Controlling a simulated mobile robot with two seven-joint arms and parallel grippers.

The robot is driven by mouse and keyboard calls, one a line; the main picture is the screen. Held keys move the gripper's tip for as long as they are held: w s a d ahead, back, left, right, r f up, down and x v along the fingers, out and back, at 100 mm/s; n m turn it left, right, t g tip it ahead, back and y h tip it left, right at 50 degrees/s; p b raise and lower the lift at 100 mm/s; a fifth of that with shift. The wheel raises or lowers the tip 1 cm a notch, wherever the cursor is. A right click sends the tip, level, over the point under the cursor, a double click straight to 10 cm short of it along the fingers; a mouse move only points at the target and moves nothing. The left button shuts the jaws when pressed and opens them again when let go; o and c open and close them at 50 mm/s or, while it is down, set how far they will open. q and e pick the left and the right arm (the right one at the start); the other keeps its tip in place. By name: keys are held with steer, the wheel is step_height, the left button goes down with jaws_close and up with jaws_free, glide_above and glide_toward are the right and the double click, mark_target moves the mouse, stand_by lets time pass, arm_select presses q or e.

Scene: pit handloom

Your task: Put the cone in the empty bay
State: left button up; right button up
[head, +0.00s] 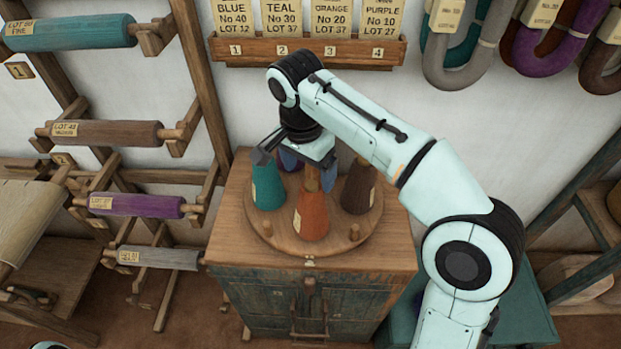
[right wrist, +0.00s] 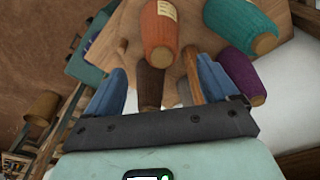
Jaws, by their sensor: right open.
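A round wooden turntable (head: 290,240) on a cabinet carries upright thread cones. I see a teal cone (head: 267,187), an orange cone (head: 311,215) and a dark brown cone (head: 358,188). A purple cone (right wrist: 240,75) shows in the right wrist view, and is mostly hidden in the head view. My right gripper (head: 308,172) is open above the turntable, behind the orange cone, its two blue fingers pointing down. In the wrist view the brown cone and a wooden post (right wrist: 194,75) appear between the fingers; contact cannot be told. My left gripper is out of view.
Front pegs (head: 355,232) on the turntable stand bare. Above, a numbered wooden rack (head: 310,52) holds lot cards reading blue, teal, orange and purple. A wall frame with yarn rolls (head: 137,205) stands left. Yarn hanks (head: 455,50) hang at upper right.

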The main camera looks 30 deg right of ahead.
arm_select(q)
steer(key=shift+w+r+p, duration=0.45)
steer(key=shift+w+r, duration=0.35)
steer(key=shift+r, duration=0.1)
arm_select(e)
steer(key=r, duration=0.4)
steer(key=shift+s+a+r, duration=0.1)
steer(key=shift+a+r, duration=0.2)
